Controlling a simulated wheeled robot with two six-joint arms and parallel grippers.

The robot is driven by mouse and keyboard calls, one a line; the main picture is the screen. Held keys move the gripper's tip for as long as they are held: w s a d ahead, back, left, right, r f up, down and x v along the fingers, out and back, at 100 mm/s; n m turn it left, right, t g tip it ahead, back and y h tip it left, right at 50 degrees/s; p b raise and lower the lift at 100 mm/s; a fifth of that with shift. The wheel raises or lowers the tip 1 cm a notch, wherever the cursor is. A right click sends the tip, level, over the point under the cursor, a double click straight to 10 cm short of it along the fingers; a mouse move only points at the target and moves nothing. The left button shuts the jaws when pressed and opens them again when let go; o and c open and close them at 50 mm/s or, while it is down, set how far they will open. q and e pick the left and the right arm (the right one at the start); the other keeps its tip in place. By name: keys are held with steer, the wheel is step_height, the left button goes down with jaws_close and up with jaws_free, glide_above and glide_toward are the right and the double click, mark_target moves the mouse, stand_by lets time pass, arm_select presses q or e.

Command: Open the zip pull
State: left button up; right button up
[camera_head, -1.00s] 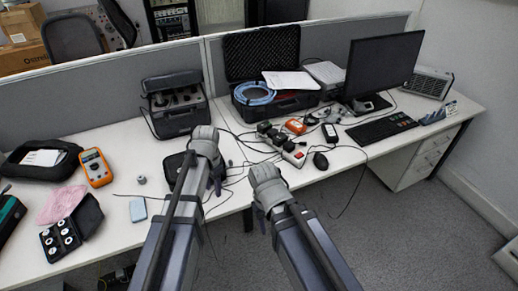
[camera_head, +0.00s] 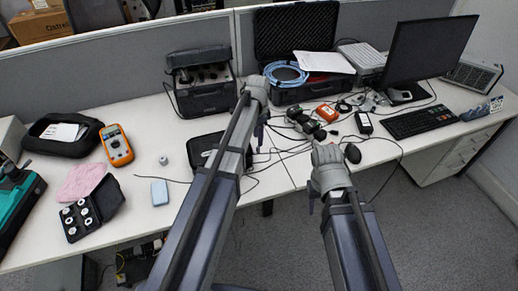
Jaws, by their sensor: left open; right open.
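I cannot make out a zip pull at this size. A black soft case (camera_head: 60,132) with an open top and papers inside lies at the desk's left. Another flat black case (camera_head: 200,149) lies mid-desk, partly hidden behind my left arm. My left gripper (camera_head: 260,134) hangs over the desk just right of that flat case, with its fingers small and dark; it is open and holds nothing that I can see. My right gripper (camera_head: 312,204) is near the desk's front edge, further right, open and with nothing visible in it.
An orange multimeter (camera_head: 116,146), pink cloth (camera_head: 81,182), black box of round parts (camera_head: 90,210) and blue block (camera_head: 159,193) lie left. A black instrument case (camera_head: 203,85), monitor (camera_head: 428,52) and keyboard (camera_head: 419,122) stand further back or right. Cables cross the middle.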

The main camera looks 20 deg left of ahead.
mark_target(257, 150)
arm_select(q)
step_height(257, 150, down, 6)
steer(key=b, duration=0.5)
steer(key=shift+f+b, duration=0.25)
steer(key=shift+b, duration=0.15)
jaws_close()
stand_by(0.9)
